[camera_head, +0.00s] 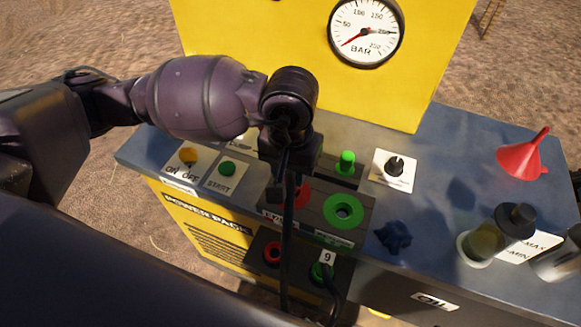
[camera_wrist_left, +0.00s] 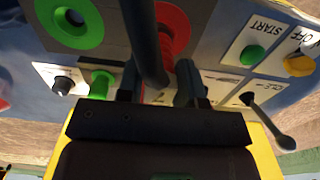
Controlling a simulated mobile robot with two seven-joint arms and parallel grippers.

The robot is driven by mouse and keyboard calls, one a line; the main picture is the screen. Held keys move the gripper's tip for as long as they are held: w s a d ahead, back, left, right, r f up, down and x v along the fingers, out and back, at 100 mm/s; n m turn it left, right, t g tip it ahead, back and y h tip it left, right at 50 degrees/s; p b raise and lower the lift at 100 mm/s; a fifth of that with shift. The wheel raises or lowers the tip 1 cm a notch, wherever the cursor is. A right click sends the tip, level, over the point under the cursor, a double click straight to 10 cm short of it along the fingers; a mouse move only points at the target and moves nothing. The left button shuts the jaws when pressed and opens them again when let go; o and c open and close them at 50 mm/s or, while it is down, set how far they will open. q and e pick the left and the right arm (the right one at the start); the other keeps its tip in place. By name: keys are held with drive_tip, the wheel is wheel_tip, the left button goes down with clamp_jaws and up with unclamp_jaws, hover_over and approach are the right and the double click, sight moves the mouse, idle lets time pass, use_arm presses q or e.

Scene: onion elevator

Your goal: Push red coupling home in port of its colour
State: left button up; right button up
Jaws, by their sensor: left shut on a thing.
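My left gripper (camera_head: 284,190) is over the red port (camera_head: 303,194) on the sloped block of the console top and hides most of it. In the left wrist view its fingers (camera_wrist_left: 160,88) are shut on the coupling end of a black hose (camera_wrist_left: 142,40). A ribbed red part (camera_wrist_left: 169,50) shows behind the hose, beside the red port ring (camera_wrist_left: 176,18). The coupling's body is mostly hidden, so I cannot tell how deep it sits. The green port (camera_head: 343,211) is just right of the red one. My right gripper is not in view.
A green lever (camera_head: 346,162) and black knob (camera_head: 395,166) stand behind the ports. The gauge (camera_head: 366,30) is above.

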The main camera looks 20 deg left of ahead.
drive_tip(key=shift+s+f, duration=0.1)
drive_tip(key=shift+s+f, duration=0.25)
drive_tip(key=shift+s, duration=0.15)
use_arm(q)
drive_tip(key=shift+f+b, duration=0.15)
drive_tip(key=shift+b, duration=0.15)
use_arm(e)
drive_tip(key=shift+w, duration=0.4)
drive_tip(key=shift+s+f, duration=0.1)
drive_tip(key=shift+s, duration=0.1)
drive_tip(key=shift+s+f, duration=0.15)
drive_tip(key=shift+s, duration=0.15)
